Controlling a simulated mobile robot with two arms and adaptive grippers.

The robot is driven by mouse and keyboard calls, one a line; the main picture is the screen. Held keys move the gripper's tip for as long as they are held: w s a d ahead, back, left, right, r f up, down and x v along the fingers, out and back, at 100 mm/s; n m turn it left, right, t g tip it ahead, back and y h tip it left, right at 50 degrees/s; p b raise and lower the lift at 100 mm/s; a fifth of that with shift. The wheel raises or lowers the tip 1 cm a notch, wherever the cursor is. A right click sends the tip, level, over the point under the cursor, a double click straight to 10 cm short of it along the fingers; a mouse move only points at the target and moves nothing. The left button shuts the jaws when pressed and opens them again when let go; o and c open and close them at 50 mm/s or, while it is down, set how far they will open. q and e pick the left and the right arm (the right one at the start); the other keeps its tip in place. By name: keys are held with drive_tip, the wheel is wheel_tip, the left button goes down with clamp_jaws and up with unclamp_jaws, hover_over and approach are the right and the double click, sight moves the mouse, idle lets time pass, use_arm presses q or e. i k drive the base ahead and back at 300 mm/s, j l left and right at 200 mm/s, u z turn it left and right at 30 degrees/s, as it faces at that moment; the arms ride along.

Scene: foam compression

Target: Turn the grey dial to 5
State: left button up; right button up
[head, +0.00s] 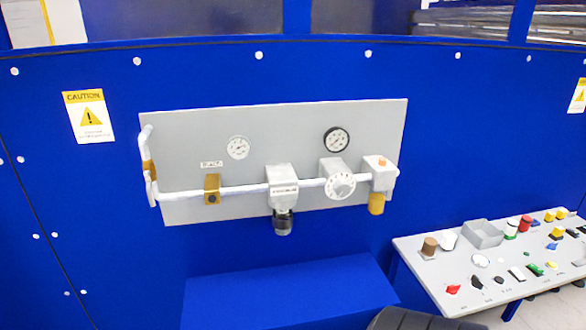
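A round, light grey dial (340,185) with marks around its rim sits on the front of a valve body on the grey wall panel (290,122). The marks are too small to read, so I cannot tell which number it is set to. A pipe (240,190) runs into the valve from the left. Neither of my grippers is in view. Nothing touches the dial.
Two gauges, a white one (238,147) and a black-rimmed one (336,140), sit above the pipe. A regulator (283,190) is left of the dial, a brass-bottomed fitting (378,185) right. A blue box (285,292) juts out below. A control desk (440,268) stands right.

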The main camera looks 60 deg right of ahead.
sight(342, 188)
drive_tip(key=z, duration=1.75)
